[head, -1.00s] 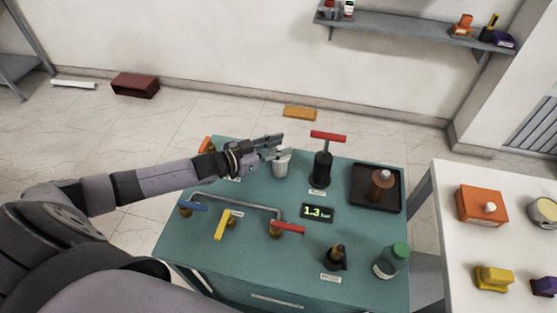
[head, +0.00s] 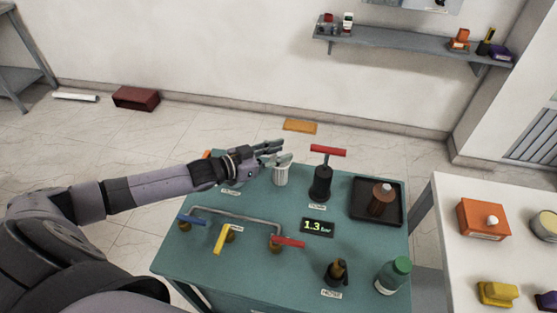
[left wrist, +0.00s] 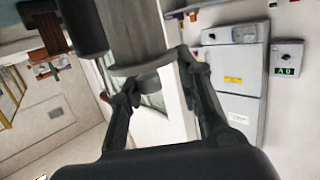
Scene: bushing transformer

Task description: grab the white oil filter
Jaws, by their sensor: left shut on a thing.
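The white oil filter (head: 281,176) is a small ribbed cylinder at the back of the teal table (head: 275,292), left of the black pump with the red T-handle. My left gripper (head: 281,160) reaches it from the left, with its fingers at the filter's top. In the left wrist view the filter (left wrist: 135,32) looks grey and stands between the two fingers (left wrist: 157,78), which are shut on it. I cannot tell whether its base touches the table. My right gripper is in neither view.
The black pump (head: 320,183) stands close to the filter's right. A black tray (head: 363,216) holds a brown part. Valves with a grey pipe (head: 240,213), a display (head: 317,227) and a green-capped bottle (head: 393,277) are nearer. A white table (head: 455,240) stands right.

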